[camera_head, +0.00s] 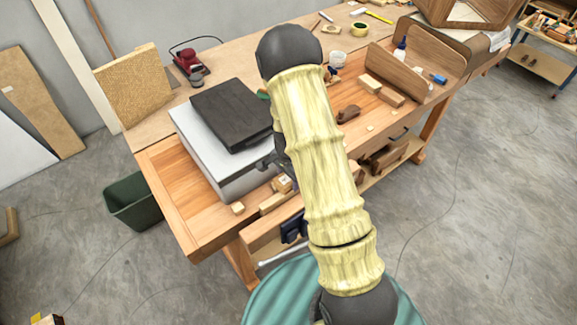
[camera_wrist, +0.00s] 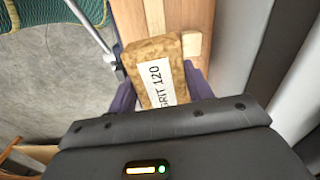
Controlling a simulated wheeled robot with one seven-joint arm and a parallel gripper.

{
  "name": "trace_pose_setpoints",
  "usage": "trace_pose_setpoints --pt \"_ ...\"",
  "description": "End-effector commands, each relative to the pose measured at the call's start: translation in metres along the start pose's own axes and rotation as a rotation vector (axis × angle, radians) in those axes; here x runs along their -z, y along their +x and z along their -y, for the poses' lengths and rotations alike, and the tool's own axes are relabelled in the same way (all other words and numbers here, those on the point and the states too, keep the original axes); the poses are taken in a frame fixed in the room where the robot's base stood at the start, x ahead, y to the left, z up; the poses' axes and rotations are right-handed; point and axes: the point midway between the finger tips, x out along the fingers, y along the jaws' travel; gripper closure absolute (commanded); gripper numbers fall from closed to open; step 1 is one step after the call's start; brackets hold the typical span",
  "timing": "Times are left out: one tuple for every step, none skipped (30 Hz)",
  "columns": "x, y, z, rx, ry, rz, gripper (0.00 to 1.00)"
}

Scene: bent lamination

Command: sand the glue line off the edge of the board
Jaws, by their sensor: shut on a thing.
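My gripper (camera_wrist: 158,98) is shut on a tan sanding block (camera_wrist: 152,58) with a white label reading "GRIT 120". The purple fingers sit on either side of it. In the head view the block (camera_head: 283,184) shows small beside my arm, low over the front of the workbench; my arm hides much of the gripper. A pale wooden piece (camera_head: 273,203) lies along the bench's front edge there, near a dark blue vise (camera_head: 293,228). In the wrist view wood (camera_wrist: 186,16) runs beneath and beyond the block. I cannot tell contact or make out a glue line.
A grey box (camera_head: 198,151) with a black lid (camera_head: 232,113) stands close left of my gripper. A small wood cube (camera_head: 238,208) lies on the workbench (camera_head: 190,228). A red sander (camera_head: 188,63) and curved boards (camera_head: 396,72) stand farther back. A green bin (camera_head: 138,203) is on the floor.

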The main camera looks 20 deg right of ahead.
Motion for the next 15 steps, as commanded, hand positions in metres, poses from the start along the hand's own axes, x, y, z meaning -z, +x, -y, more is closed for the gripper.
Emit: trace_pose_setpoints --pt "0.001 -0.009 -0.001 0.0 0.002 0.0 0.78" --pt "0.001 -0.011 -0.001 0.0 0.002 0.0 0.78" --pt "0.001 -0.015 -0.001 0.0 0.003 0.0 0.78" --pt "0.001 -0.017 -0.001 0.0 0.003 0.0 0.78" --pt "0.001 -0.02 -0.001 0.0 0.003 0.0 0.78" --pt "0.001 -0.024 -0.001 0.0 0.004 0.0 0.78" --pt "0.002 -0.026 -0.001 0.0 0.004 0.0 0.78" --pt "0.002 -0.029 -0.001 0.0 0.004 0.0 0.78" --pt "0.002 -0.032 -0.001 0.0 0.004 0.0 0.78" --pt "0.002 -0.034 -0.001 0.0 0.005 0.0 0.78" --pt "0.002 -0.036 -0.001 0.0 0.005 0.0 0.78" --pt "0.002 -0.038 -0.001 0.0 0.005 0.0 0.78" --pt "0.002 -0.039 -0.001 0.0 0.005 0.0 0.78" --pt "0.002 -0.04 -0.001 0.0 0.005 0.0 0.78" --pt "0.002 -0.04 -0.001 0.0 0.005 0.0 0.78"
